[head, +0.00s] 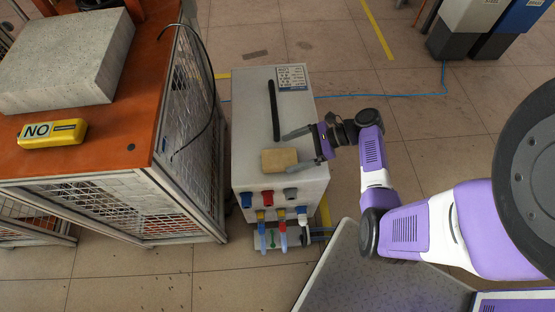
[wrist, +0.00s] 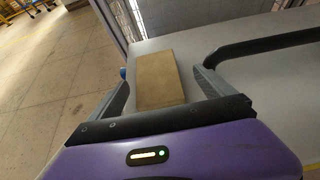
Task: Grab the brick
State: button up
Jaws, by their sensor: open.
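The brick (head: 280,160) is a tan block lying on the top of the white cabinet (head: 250,110), near its front edge. In the wrist view the brick (wrist: 158,80) lies lengthwise between the two fingers of my gripper (wrist: 160,92). My gripper (head: 303,147) reaches in from the right in the head view. Its fingers are apart, one on the far side of the brick and one on its near side. The right finger looks close to the brick in the wrist view. I cannot tell whether it touches.
A black handle bar (head: 274,110) runs along the cabinet top behind the brick. Colored connectors (head: 267,198) are on the cabinet front. An orange-topped caged table (head: 140,120) stands to the left, with a grey block (head: 65,65) and a yellow NO box (head: 52,133).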

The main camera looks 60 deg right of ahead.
aim_at(280, 158)
jog(key=x, duration=0.3)
jog(key=shift+a+f+b, duration=0.35)
jog(key=shift+a+b, duration=0.05)
jog(key=shift+a, duration=0.05)
jog(key=shift+w+a+f, duration=0.25)
jog(key=shift+w+a, duration=0.1)
jog(key=shift+w, duration=0.1)
jog(key=shift+c, duration=0.4)
jog(key=c, duration=1.5)
jog(key=shift+c, duration=0.8)
jog(key=shift+r, duration=0.15)
